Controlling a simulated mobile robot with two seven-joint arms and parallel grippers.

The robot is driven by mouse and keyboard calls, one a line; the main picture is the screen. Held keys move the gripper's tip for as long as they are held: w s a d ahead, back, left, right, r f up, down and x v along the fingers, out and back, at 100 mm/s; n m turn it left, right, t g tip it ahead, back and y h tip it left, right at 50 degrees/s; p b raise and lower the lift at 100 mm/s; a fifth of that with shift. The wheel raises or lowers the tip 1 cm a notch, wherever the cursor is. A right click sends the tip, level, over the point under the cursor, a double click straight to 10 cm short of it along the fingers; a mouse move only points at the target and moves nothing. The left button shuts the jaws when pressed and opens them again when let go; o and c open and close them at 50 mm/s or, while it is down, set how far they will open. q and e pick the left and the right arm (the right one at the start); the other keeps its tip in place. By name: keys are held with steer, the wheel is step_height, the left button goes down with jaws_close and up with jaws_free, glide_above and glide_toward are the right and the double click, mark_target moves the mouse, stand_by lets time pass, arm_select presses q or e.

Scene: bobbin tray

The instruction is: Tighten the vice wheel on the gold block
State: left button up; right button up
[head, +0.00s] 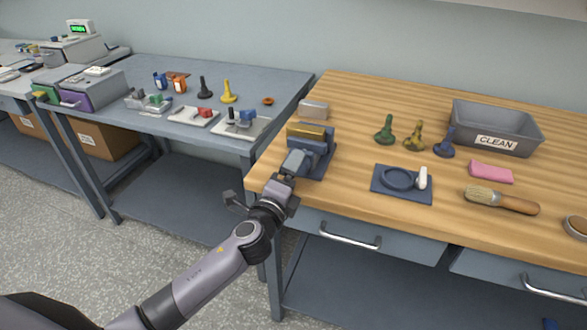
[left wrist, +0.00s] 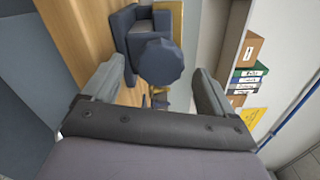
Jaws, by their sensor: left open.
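The blue-grey vice (head: 325,150) stands at the left front corner of the wooden bench, with the gold block (head: 307,131) at its top. In the left wrist view the dark, many-sided vice wheel (left wrist: 160,63) faces the camera, with the vice body (left wrist: 126,22) and a strip of gold (left wrist: 177,12) behind it. My left gripper (head: 297,161) is at the front of the vice and hides the wheel in the head view. Its fingers (left wrist: 157,74) are open, one on each side of the wheel, with gaps visible. My right gripper is not in view.
On the bench (head: 350,115) are a metal block (head: 313,108), several chess-like pieces, a blue tray (head: 390,191), a brush (head: 501,201), a pink sponge (head: 491,172) and a grey CLEAN bin (head: 520,125). A grey table (head: 130,72) with fixtures stands to the left.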

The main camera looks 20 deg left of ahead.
arm_select(q)
steer(key=shift+s+a, duration=0.1)
steer(key=shift+s, duration=2.3)
steer(key=s+a+f+n+g+h, duration=0.1)
steer(key=s+f+n+g, duration=0.3)
steer(key=s+f+n, duration=0.7)
steer(key=s+a+f+n+g+h, duration=0.1)
steer(key=s+f+n+g, duration=0.2)
steer(key=s+f+n, duration=0.8)
steer(key=shift+w+d+r+t+y, duration=0.4)
steer(key=shift+w+r+t, duration=0.75)
steer(key=shift+w+r, duration=3.1)
steer(key=shift+w+d+r+t+y, duration=0.35)
steer(key=shift+w+r+t, duration=0.85)
steer(key=shift+w+r, duration=3.1)
steer(key=shift+w+d+r+t+y, duration=0.35)
steer(key=shift+w+r+t, duration=1.45)
steer(key=shift+w, duration=4.2)
steer(key=shift+d+r+g, duration=0.1)
steer(key=shift+r+g, duration=0.55)
steer(key=c, duration=1.1)
